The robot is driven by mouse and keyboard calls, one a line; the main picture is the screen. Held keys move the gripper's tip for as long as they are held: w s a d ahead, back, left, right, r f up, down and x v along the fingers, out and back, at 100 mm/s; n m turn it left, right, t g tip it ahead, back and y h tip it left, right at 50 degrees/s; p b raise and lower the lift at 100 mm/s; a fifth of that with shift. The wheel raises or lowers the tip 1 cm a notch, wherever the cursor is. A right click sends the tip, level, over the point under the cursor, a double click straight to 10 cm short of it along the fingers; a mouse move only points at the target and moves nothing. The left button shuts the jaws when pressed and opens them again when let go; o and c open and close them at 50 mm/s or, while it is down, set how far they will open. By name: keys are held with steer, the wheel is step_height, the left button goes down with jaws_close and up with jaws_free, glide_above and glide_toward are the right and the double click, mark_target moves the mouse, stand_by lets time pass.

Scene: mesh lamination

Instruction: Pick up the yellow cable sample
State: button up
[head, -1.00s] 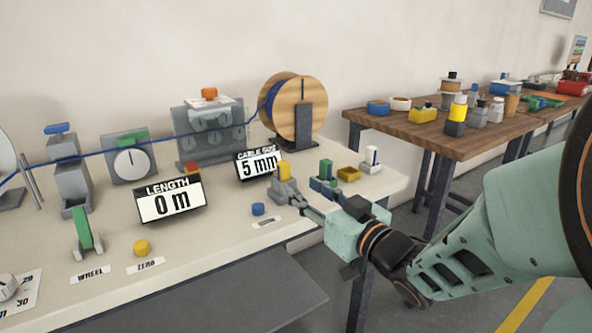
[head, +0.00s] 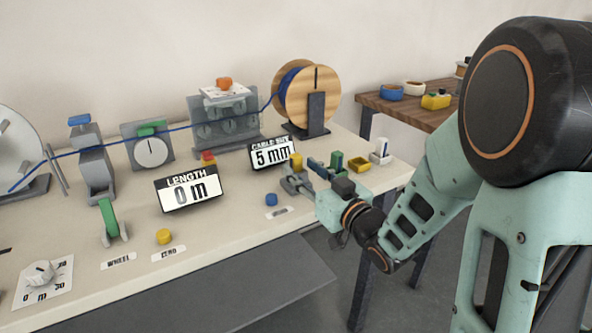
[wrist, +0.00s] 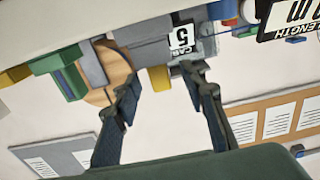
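An upright yellow piece (head: 296,160), which looks like the yellow cable sample, stands near the right end of the workbench, just right of the cable size display. Its lower part is hidden behind my gripper (head: 299,181) in the head view. In the wrist view the yellow piece (wrist: 159,78) shows in the gap between my fingertips (wrist: 161,74). My gripper is open, with clear space between the fingers and the yellow piece. I cannot tell whether the piece is level with the fingertips or a little beyond them.
A green block (head: 337,158), a yellow open box (head: 359,164) and a white piece (head: 381,149) stand right of my gripper. The cable size display (head: 271,153) is close on the left. A blue button (head: 271,200) lies in front. A wooden spool (head: 313,96) stands behind.

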mark_target(298, 165)
steer(key=x, duration=0.3)
steer(key=shift+w+a, duration=0.15)
steer(key=shift+w, duration=0.2)
jaws_close()
